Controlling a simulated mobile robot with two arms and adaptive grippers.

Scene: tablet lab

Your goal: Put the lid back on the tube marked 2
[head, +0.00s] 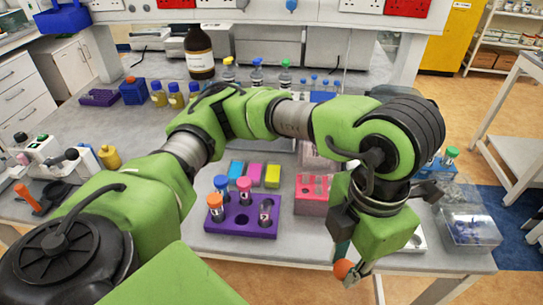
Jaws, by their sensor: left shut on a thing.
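My left gripper (352,272) is at the front right, low by the table's front edge. It is shut on an orange lid (343,269). A purple rack (241,222) stands on the table to the left of the gripper. It holds a tube with an orange cap (215,206), one with a blue cap (222,184), one with a pink cap (243,188), and a tube with no coloured cap visible (265,213) at the right. This last tube has a pale label with a dark mark, too small to read. My right gripper is not in view.
A pink rack (312,208) stands right of the purple rack, partly behind my arm. Blue, pink and yellow blocks (254,174) lie behind the purple rack. A clear box (470,232) is at the right edge. Bottles (199,52) stand farther back.

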